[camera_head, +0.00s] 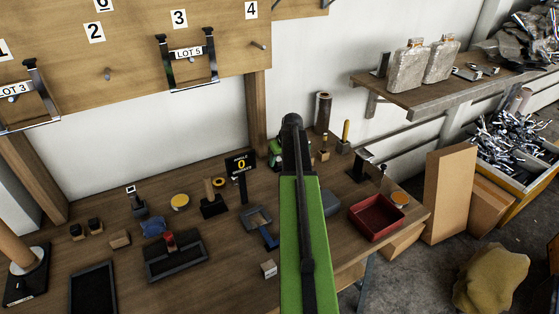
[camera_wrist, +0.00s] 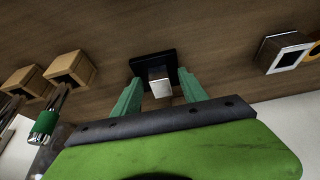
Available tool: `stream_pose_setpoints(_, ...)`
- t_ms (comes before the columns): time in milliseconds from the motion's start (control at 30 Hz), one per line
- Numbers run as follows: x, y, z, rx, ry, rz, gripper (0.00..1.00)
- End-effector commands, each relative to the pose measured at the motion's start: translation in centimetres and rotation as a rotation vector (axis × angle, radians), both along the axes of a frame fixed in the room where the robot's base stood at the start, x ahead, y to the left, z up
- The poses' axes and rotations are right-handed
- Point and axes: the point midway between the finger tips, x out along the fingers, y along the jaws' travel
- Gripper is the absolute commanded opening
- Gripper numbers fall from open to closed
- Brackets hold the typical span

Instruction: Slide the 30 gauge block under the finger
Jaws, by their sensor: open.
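My gripper (camera_wrist: 160,78) is open, with its two green fingers apart in the wrist view. A pale, silvery block or post (camera_wrist: 160,88) on a black base (camera_wrist: 152,65) shows between and just beyond the fingertips. I cannot tell whether the fingers touch it. In the camera_head view my green arm hides the gripper. A small pale cube with a dark mark (camera_head: 268,268) sits near the table's front edge, left of my arm. I cannot read a 30 on any block or pick out the finger with certainty.
Two wooden blocks (camera_wrist: 72,68) (camera_wrist: 28,80) show at left in the wrist view. A board hangs behind.

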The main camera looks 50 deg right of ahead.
Motion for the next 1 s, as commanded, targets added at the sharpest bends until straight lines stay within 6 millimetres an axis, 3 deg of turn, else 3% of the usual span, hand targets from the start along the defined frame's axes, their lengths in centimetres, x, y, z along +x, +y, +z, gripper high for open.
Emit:
stream_pose_setpoints(167,-0.1,0.1,0.4,0.0,0.0,0.0,0.5)
stream_pose_setpoints(333,-0.8,0.3,2.5,0.0,0.0,0.0,0.5)
stream_pose_setpoints(800,-4.6,1.6,12.7,0.0,0.0,-0.001,0.5)
stream_pose_setpoints(1000,-6.1,2.0,15.9,0.0,0.0,0.0,0.5)
